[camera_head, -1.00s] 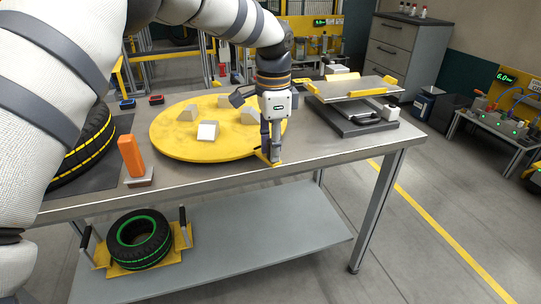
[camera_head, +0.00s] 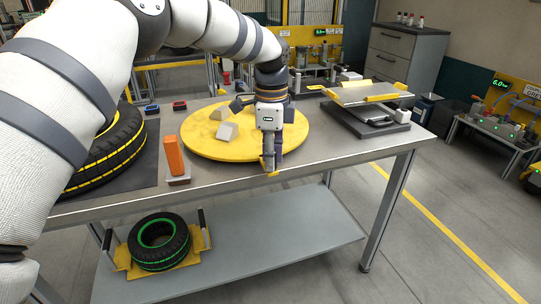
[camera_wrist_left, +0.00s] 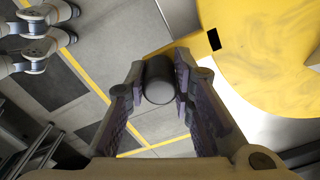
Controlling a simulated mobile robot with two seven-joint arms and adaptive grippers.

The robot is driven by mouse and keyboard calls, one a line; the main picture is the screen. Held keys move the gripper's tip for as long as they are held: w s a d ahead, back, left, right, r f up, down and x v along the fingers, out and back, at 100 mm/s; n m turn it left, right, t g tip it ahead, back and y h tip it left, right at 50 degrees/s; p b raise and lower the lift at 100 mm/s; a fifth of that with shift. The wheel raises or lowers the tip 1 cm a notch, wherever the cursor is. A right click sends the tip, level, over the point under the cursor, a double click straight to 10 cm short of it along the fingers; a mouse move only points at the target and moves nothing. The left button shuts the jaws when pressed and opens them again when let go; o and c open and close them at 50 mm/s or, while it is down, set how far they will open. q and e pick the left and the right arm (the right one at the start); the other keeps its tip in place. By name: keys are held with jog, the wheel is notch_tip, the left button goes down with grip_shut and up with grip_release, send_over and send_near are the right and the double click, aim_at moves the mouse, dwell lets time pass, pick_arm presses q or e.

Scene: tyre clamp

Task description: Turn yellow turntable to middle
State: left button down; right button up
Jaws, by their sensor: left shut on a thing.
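The yellow turntable (camera_head: 215,146) is a round disc on the workbench, with grey blocks (camera_head: 226,131) on top. A yellow arm (camera_wrist_left: 196,42) sticks out from its rim and carries a dark cylindrical handle (camera_wrist_left: 158,82). My left gripper (camera_head: 270,163) points down at the turntable's near edge. In the left wrist view its fingers (camera_wrist_left: 160,105) are on either side of the handle, shut on it. In the head view the gripper hides the handle and part of the disc. My right gripper is not in view.
On the workbench (camera_head: 330,160), an orange upright block (camera_head: 174,156) and a large tyre (camera_head: 108,150) stand left of the turntable. A grey tilted platform (camera_head: 368,95) stands at right. A green-striped tyre (camera_head: 158,242) lies on the lower shelf (camera_head: 290,255).

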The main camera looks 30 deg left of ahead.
pick_arm(q)
jog(key=c, duration=1.4)
grip_release()
jog(key=shift+f, duration=0.1)
jog(key=shift+o, duration=0.2)
notch_tip(320, 180, up, 12)
